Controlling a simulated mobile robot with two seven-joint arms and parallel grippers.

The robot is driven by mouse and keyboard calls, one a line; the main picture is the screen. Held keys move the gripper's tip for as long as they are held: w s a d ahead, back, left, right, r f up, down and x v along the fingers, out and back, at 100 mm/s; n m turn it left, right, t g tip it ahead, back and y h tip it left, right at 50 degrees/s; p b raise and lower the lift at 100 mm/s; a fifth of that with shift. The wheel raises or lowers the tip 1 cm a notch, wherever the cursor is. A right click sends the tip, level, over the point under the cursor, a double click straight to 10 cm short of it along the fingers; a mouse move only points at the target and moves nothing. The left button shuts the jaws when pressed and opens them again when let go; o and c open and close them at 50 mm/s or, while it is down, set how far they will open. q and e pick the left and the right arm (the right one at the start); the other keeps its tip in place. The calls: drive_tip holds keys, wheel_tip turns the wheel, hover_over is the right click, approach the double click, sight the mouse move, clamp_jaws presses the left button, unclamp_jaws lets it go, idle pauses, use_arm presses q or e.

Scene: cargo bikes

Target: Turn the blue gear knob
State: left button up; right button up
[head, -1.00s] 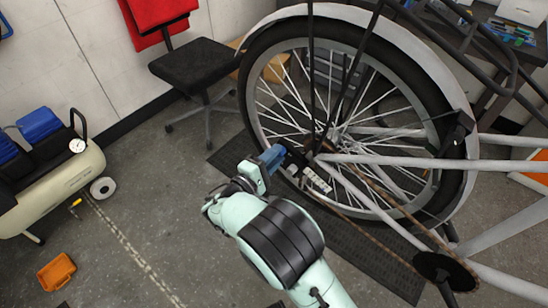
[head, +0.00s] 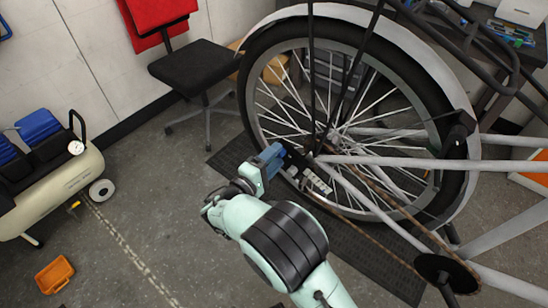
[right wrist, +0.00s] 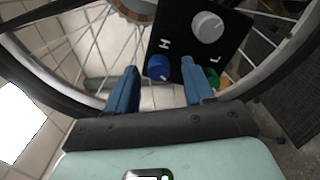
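The blue gear knob (right wrist: 158,67) is small and round. It sits on a black panel (right wrist: 178,40) marked H and L, in the upper middle of the right wrist view. My right gripper (right wrist: 160,76) is open, with its two blue fingers apart. The knob appears between the fingertips, nearer the left one; I cannot tell whether either finger touches it. In the head view my right gripper (head: 272,160) is beside the bicycle's rear wheel hub, and the knob cannot be made out there. My left gripper is not in view.
A silver knob (right wrist: 207,27) and a green knob (right wrist: 212,78) share the panel, the green one close to the right finger. The bicycle wheel (head: 262,75), chain and frame stand close to the right.

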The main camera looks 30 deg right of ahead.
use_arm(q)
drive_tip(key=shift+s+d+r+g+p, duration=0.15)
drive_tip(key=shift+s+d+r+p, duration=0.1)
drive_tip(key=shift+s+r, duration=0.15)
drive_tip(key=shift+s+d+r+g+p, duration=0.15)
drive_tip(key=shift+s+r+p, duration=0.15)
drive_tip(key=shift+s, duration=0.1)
use_arm(e)
drive_tip(key=v, duration=1.3)
drive_tip(key=shift+a, duration=0.2)
drive_tip(key=shift+s, duration=0.1)
